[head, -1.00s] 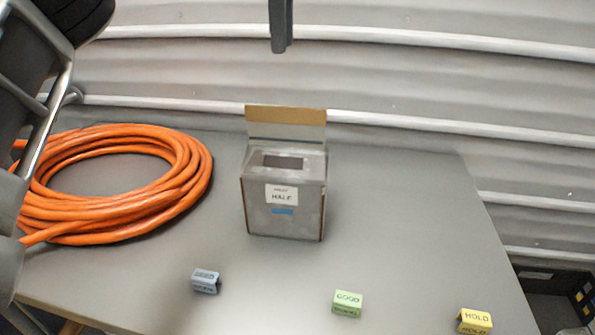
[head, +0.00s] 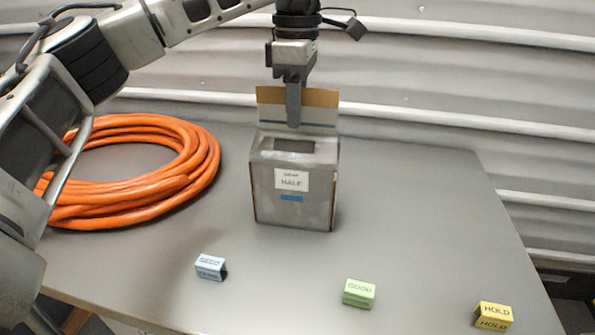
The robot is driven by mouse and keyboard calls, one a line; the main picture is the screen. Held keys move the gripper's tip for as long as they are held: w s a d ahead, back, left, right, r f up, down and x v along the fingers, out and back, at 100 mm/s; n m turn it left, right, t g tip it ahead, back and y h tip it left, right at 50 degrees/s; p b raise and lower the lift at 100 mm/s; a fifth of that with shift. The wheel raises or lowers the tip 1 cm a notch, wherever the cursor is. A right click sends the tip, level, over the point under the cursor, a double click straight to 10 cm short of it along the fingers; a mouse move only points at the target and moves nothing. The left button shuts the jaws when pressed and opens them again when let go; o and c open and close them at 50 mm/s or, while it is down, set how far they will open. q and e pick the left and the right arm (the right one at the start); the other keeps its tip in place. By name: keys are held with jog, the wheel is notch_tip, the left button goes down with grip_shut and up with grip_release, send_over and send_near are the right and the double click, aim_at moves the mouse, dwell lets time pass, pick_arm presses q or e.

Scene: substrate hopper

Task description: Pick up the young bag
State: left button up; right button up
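No bag can be made out in the head view. My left gripper (head: 293,122) points down just above the hopper's opening, in front of the panel. Its fingers show as one narrow shape, so I cannot tell whether they are apart. Whatever lies inside the hopper is hidden. My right gripper is not in view.
A coiled orange hose (head: 140,185) lies at the left of the grey table (head: 420,220). Along the front stand a blue block (head: 210,267), a green GOOD block (head: 359,293) and a yellow HOLD block (head: 493,316). The table right of the hopper is clear.

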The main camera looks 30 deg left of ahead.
pick_arm(q)
jog(key=shift+f, duration=0.15)
jog(key=shift+c, duration=0.4)
grip_shut()
jog(key=shift+r, duration=0.2)
jog(key=shift+r, duration=0.1)
